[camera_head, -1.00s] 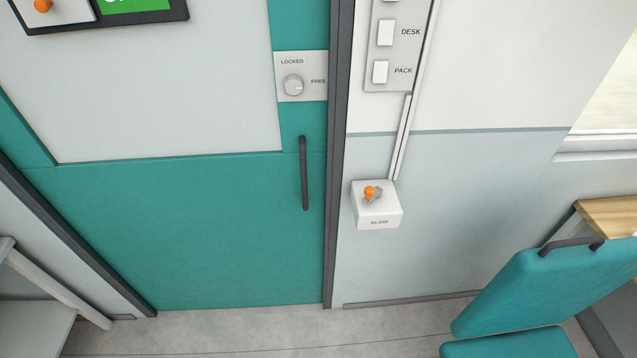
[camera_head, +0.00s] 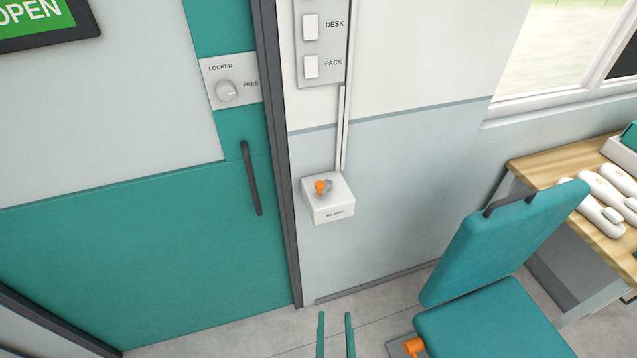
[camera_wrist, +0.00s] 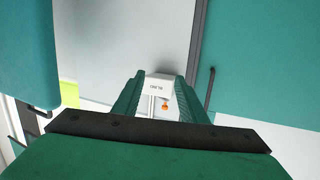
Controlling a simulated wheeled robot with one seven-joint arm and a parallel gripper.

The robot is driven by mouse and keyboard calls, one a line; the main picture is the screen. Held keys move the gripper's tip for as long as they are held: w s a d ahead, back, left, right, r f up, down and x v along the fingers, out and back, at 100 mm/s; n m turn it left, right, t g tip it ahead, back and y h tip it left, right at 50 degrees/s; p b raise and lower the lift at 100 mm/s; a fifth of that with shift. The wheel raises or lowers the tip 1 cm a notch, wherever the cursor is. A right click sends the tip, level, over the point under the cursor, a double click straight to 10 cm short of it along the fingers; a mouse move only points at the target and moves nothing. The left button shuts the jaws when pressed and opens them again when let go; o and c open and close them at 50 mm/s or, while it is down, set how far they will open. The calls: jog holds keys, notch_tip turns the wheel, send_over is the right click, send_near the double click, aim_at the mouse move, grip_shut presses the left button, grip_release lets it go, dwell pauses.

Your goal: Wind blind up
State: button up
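The blind winder is a white box (camera_head: 328,199) labelled like "BLIND", low on the pale wall right of the door frame. A small crank with an orange knob (camera_head: 320,186) sits on its top. My gripper (camera_head: 335,322) shows at the bottom of the head view as two green fingers, apart, with nothing between them. It is below and in front of the box, not touching it. In the wrist view the box (camera_wrist: 159,86) and orange knob (camera_wrist: 165,105) show beyond and between the open fingers, upside down. The blind itself is not clearly seen.
A teal door with a dark handle (camera_head: 251,178) and a lock plate (camera_head: 231,80) is at left. A switch panel (camera_head: 321,42) is above the box. A teal chair (camera_head: 505,240) stands at right before a wooden desk (camera_head: 545,163) with white insole-like pieces. A window (camera_head: 560,50) is upper right.

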jog(key=w+r+n+t+y, duration=0.1)
jog(key=w+r, duration=0.2)
jog(key=w, duration=0.3)
jog(key=w+r+y, duration=0.1)
jog(key=w+r, duration=0.3)
jog(key=w, duration=0.1)
jog(key=n+y, duration=0.3)
send_near(321, 187)
jog(key=shift+t, duration=0.3)
jog(key=x, duration=1.1)
jog(key=shift+a+f, duration=0.1)
jog(key=shift+f, duration=0.15)
grip_shut()
